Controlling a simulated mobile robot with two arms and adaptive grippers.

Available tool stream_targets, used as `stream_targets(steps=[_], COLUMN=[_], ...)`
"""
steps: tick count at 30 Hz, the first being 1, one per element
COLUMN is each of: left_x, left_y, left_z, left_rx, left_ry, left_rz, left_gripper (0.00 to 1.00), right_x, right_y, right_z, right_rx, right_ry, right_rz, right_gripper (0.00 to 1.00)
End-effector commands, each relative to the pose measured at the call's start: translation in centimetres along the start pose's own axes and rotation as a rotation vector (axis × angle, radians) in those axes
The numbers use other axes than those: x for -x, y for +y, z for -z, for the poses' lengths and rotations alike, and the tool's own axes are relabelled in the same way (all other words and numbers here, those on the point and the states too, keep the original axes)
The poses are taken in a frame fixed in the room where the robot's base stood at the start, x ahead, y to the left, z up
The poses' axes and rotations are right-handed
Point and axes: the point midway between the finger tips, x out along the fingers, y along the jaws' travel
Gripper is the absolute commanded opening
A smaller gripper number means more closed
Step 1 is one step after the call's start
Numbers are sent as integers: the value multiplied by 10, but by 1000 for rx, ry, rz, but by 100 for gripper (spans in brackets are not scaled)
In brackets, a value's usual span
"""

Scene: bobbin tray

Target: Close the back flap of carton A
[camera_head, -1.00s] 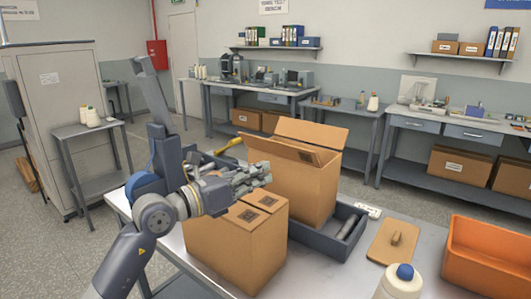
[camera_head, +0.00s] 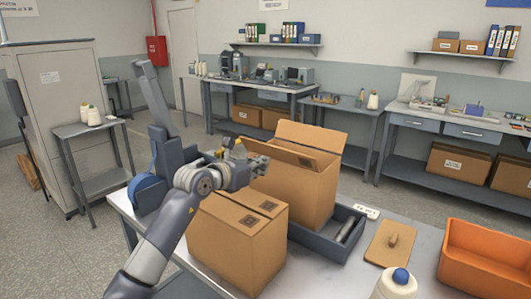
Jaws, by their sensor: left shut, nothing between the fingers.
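An open brown carton (camera_head: 308,195) stands at the middle of the table. Its back flap (camera_head: 312,135) stands up, tilted backward. I cannot read which carton is A. My left gripper (camera_head: 262,166) is shut and empty at the left side of the open carton, above and behind the closed one. It hides the open carton's left corner. Whether it touches that carton is unclear. My right gripper is out of view.
A dark grey tray (camera_head: 318,246) lies by the open carton, with a grey cylinder inside.

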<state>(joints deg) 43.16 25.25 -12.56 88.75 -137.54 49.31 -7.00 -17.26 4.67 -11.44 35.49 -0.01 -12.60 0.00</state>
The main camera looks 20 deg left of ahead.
Motion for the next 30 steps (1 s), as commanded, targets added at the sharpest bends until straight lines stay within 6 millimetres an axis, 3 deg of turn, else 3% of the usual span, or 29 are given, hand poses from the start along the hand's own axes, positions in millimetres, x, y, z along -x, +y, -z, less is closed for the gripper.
stream_targets(steps=[1, 6, 21, 30], left_x=[-4, -16, -19, -15], left_y=[0, 0, 1, 10], left_z=[-14, -22, -24, -29], left_rx=[0, -1, -2, -2], left_ry=[-6, -5, -1, 95], left_rz=[0, -1, -1, -2], left_gripper=[0, 0, 0, 0], right_x=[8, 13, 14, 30], right_y=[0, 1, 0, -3], right_z=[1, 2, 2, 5], right_rx=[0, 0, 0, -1], right_ry=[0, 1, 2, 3], right_rz=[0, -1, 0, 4], right_gripper=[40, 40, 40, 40])
